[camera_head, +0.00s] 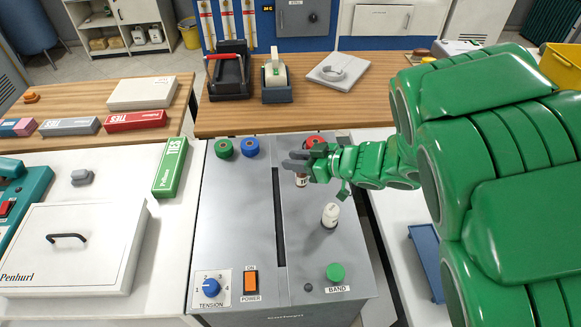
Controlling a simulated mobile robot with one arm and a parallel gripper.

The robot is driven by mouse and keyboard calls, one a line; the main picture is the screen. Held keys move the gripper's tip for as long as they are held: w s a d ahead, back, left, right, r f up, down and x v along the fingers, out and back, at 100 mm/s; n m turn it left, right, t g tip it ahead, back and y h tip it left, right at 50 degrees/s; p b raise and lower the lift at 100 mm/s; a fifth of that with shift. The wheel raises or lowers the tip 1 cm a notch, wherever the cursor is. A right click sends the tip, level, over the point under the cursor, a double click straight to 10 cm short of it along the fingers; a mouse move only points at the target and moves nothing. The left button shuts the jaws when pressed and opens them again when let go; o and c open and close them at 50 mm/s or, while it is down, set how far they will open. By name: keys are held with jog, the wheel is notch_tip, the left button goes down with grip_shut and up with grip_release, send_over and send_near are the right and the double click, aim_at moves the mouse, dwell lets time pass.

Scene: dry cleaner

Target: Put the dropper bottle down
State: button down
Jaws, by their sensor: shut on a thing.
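My green gripper (306,161) is over the far right part of the grey strapping machine's top (232,215). Its grey fingers are shut on a small dark bottle with a pale label (302,181), which looks like the dropper bottle. The fingers hide the bottle's upper part. I cannot tell whether its base touches the machine's top. A white bottle (330,215) stands on the machine nearer to me, to the right of the dark slot (279,215).
Green (223,148) and blue (250,147) spools and a red round thing (314,141) are at the machine's far edge. Knobs and a switch line its near edge. A tape dispenser (277,82) stands on the wooden counter behind. The machine's left half is mostly clear.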

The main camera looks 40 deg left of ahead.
jog(key=shift+w+a+f, duration=0.7)
jog(key=shift+a+f, duration=0.15)
jog(key=shift+f, duration=0.8)
jog(key=shift+w+a+f, duration=0.65)
jog(key=shift+a+f, duration=0.25)
jog(key=shift+f, duration=0.7)
jog(key=shift+w+a+f, duration=0.7)
jog(key=shift+a+f, duration=0.15)
jog(key=shift+f, duration=0.8)
jog(key=shift+f, duration=0.15)
jog(key=c, duration=0.9)
grip_release()
jog(key=shift+d+r, duration=0.1)
jog(key=shift+r, duration=0.1)
jog(key=v, duration=1.1)
jog(key=shift+w+d+r, duration=0.15)
jog(key=shift+d+r, duration=0.05)
jog(key=shift+d, duration=0.15)
jog(key=shift+o, duration=1.1)
